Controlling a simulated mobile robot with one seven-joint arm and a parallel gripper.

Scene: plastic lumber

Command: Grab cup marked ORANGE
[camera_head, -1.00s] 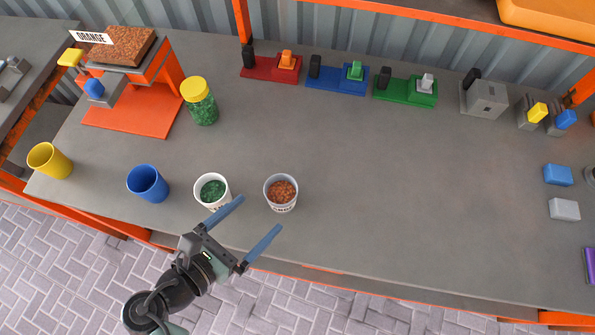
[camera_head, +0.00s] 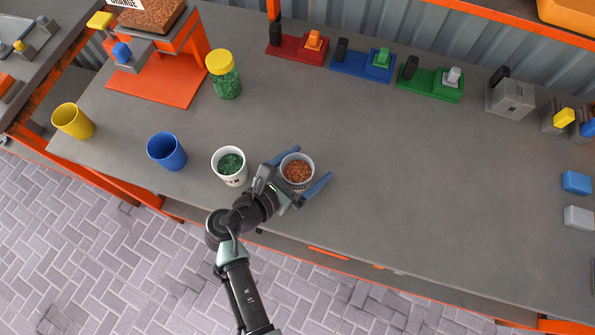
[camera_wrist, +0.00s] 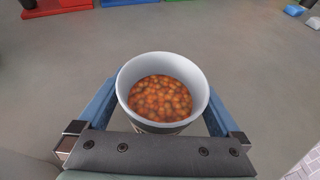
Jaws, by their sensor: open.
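A white cup with orange-brown pellets (camera_head: 297,171) stands upright on the grey table near its front edge. In the wrist view the same cup (camera_wrist: 162,92) fills the middle, its marking mostly hidden below the rim. My gripper (camera_head: 309,171) is open, with one blue finger on each side of the cup. The cup sits between the fingers close to the palm; I cannot tell whether either finger touches it. A sign reading ORANGE (camera_head: 126,3) is on the dispenser at the back left, partly cut off.
A white cup with green pellets (camera_head: 229,165) stands just left of my gripper. A blue cup (camera_head: 166,152) and a yellow cup (camera_head: 72,121) are farther left. A yellow-lidded green jar (camera_head: 224,80) stands behind.

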